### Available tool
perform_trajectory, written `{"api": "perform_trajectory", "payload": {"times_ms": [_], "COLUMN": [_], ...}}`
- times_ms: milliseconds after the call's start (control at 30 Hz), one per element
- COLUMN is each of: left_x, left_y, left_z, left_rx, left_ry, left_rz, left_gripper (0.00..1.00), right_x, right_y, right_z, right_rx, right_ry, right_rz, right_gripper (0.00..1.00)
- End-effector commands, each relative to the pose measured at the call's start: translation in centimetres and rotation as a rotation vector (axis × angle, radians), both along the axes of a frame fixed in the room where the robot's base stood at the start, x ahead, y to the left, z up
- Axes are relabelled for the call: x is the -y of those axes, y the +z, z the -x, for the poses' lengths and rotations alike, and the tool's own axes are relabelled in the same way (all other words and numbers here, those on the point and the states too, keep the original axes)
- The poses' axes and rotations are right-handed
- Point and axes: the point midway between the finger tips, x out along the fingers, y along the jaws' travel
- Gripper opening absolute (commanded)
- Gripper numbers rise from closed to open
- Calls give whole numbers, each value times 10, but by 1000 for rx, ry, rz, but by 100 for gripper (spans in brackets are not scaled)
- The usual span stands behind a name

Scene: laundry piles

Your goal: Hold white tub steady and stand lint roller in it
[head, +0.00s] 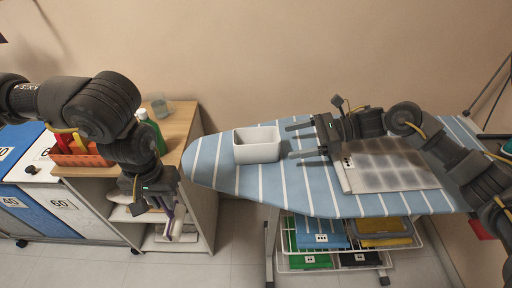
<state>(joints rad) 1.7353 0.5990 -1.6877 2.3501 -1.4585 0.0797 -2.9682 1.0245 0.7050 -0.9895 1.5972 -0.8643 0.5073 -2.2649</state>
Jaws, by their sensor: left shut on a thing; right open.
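The white tub (257,152) stands upright on the blue striped ironing board, toward its left end. It looks empty. My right gripper (291,141) is open just right of the tub, its fingers pointing left at it. A small gap seems to separate them. My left gripper (160,203) points down in front of the wooden cabinet and is shut on a thin purple item (170,216), which looks like the lint roller. Much of the item is hidden by the gripper, and its lower end is hard to tell from the shelf behind.
The ironing board (230,182) has a grey translucent panel (392,168) on its right half. A rack (310,258) with folded cloths is below. Laundry hampers (45,205) stand left.

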Motion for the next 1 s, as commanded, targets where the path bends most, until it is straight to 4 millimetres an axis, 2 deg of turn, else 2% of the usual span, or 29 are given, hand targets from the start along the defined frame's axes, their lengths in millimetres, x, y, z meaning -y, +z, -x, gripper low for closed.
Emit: {"api": "perform_trajectory", "payload": {"times_ms": [267,667,700,733,1000], "left_x": [-3,-2,-2,-2,-1], "left_y": [5,26,10,5,-13], "left_z": [1,1,1,1,0], "left_rx": [1,1,-1,0,1], "left_ry": [7,4,4,4,3], "left_rz": [0,0,0,0,0], "left_gripper": [0,0,0,0,0], "right_x": [-11,-63,-67,-71,-93], "right_y": [0,-15,-26,-28,-30], "right_z": [-1,0,0,0,0], "right_rx": [0,-3,2,3,1], "right_ry": [7,5,5,5,3], "right_rz": [0,-1,0,0,-1], "right_gripper": [84,84,84,84,84]}}
